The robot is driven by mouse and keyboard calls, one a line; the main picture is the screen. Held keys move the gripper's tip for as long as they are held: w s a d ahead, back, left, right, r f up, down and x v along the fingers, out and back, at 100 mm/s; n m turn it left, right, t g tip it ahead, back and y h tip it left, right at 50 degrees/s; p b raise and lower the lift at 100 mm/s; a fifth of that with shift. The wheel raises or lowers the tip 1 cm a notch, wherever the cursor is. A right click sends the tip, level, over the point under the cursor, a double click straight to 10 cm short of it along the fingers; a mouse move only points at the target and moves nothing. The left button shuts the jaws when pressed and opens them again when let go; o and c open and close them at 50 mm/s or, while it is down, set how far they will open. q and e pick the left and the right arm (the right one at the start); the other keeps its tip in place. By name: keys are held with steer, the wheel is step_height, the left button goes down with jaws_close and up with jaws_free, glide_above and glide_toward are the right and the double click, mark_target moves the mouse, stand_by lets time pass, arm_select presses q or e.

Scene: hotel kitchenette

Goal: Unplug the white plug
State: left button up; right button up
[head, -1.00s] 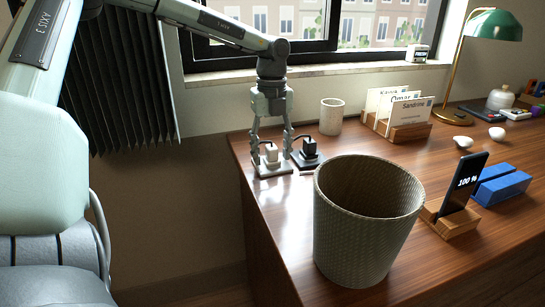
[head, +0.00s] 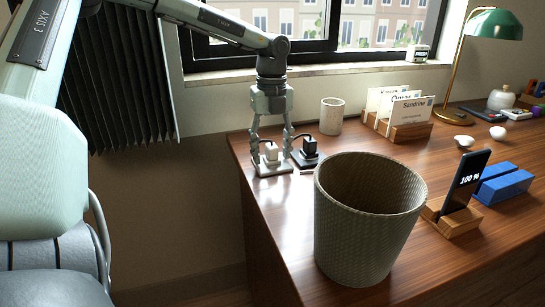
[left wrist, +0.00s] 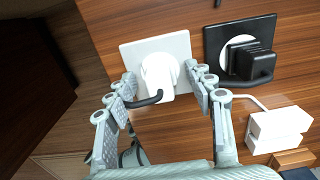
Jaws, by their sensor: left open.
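The white plug (head: 271,152) stands in a pale square socket plate (head: 270,170) near the left end of the wooden desk. It also shows in the left wrist view (left wrist: 158,72), with a dark cord end at its lower side. My left gripper (head: 272,150) points down over it, open, with one finger on each side of the plug. In the left wrist view the fingertips (left wrist: 164,80) flank the plug; I cannot tell whether they touch it. My right gripper is not in view.
A black plug (head: 309,146) in a black plate (left wrist: 215,38) sits close to the right of the white one. A large woven bin (head: 362,240) stands in front. A cup (head: 331,117), card holder (head: 405,133) and phone stand (head: 450,222) stand farther right.

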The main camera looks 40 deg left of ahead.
mark_target(272, 145)
arm_select(q)
jaws_close()
stand_by(0.5)
steer(key=shift+r, duration=0.1)
steer(key=shift+r+p, duration=1.5)
steer(key=shift+r, duration=1.45)
